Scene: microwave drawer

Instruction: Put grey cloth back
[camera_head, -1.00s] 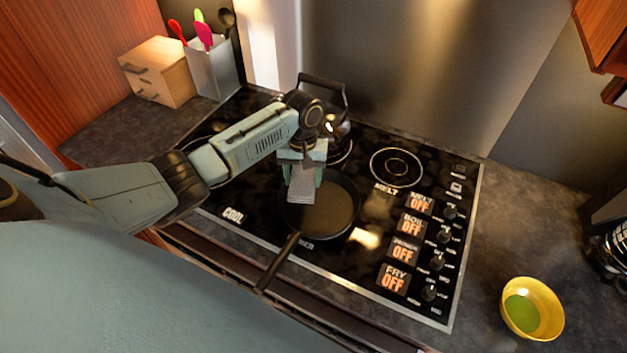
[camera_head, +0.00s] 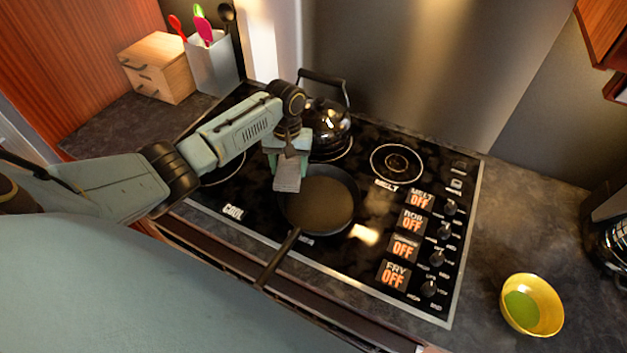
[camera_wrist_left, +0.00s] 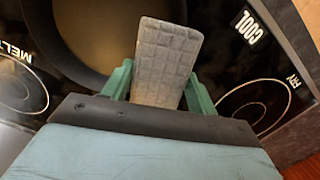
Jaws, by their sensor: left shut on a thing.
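The grey cloth (camera_head: 288,175) is a small quilted rectangle. My left gripper (camera_head: 287,168) is shut on it and holds it over the left rim of the frying pan, above the black cooktop. In the left wrist view the cloth (camera_wrist_left: 166,55) sticks out between the two green fingers of the gripper (camera_wrist_left: 158,85), with the pan partly behind it. My right gripper is not in view.
The black frying pan (camera_head: 326,203) sits on the cooktop (camera_head: 375,215), its handle pointing to the front. A black kettle (camera_head: 328,122) stands behind my gripper. A wooden box (camera_head: 158,68) and a utensil holder (camera_head: 212,65) stand at back left; a yellow bowl (camera_head: 531,306) is at front right.

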